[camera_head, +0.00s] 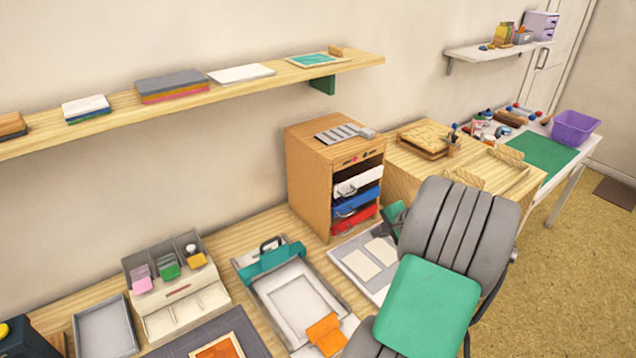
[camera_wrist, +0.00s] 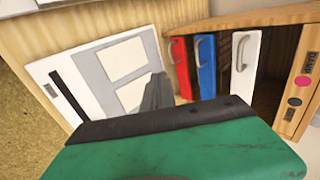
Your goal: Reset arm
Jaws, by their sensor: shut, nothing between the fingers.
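My gripper (camera_head: 383,230) is partly hidden behind my grey and green arm in the head view. In the wrist view its grey fingers (camera_wrist: 157,93) are together with nothing between them. They are in front of a white board (camera_wrist: 75,95) with cream panels; I cannot tell the gap. This board (camera_head: 350,262) lies on the desk in the head view. A wooden drawer cabinet (camera_head: 308,180) stands just behind and left of the gripper. It has white (camera_head: 359,182), blue (camera_head: 357,201) and red (camera_head: 355,220) drawers, and a dark opening above them.
A teal-clamped tray (camera_head: 272,262) and a grey organiser (camera_head: 135,263) stand on the desk at left. A long shelf (camera_head: 230,92) runs above. Right of the cabinet are a wooden stand (camera_head: 424,140) and a table with a purple bin (camera_head: 575,128). Open floor (camera_head: 580,240) lies at right.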

